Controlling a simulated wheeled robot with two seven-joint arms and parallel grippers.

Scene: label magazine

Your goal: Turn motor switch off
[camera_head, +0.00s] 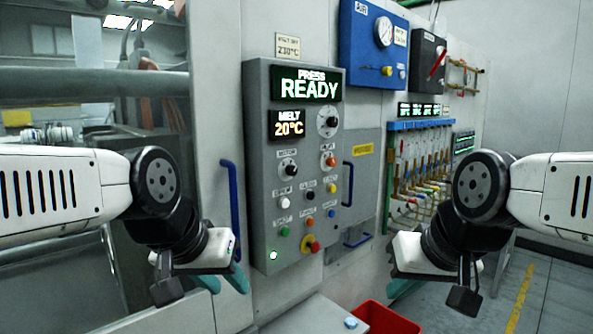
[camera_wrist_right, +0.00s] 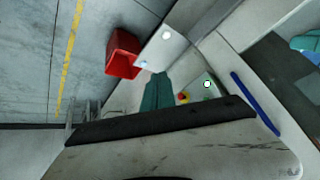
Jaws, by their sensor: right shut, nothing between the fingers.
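A grey control panel (camera_head: 262,215) with a "PRESS READY" display (camera_head: 307,85) stands at the centre of the head view. A black rotary knob (camera_head: 288,169) sits on it under a small label that seems to read MOTOR. My left gripper (camera_head: 222,283) is below and left of the panel, its teal fingers apart and empty. My right gripper (camera_head: 402,288) is below and right of the panel, away from the knob. The right wrist view shows its teal fingers (camera_wrist_right: 157,92) shut together with nothing between them.
The panel also carries an orange-red switch (camera_head: 330,160), a red emergency button (camera_head: 310,244) and several coloured buttons. A blue door handle (camera_head: 231,210) is left of it. A red bin (camera_head: 388,320) stands below. Valves and pipes (camera_head: 420,165) are at right.

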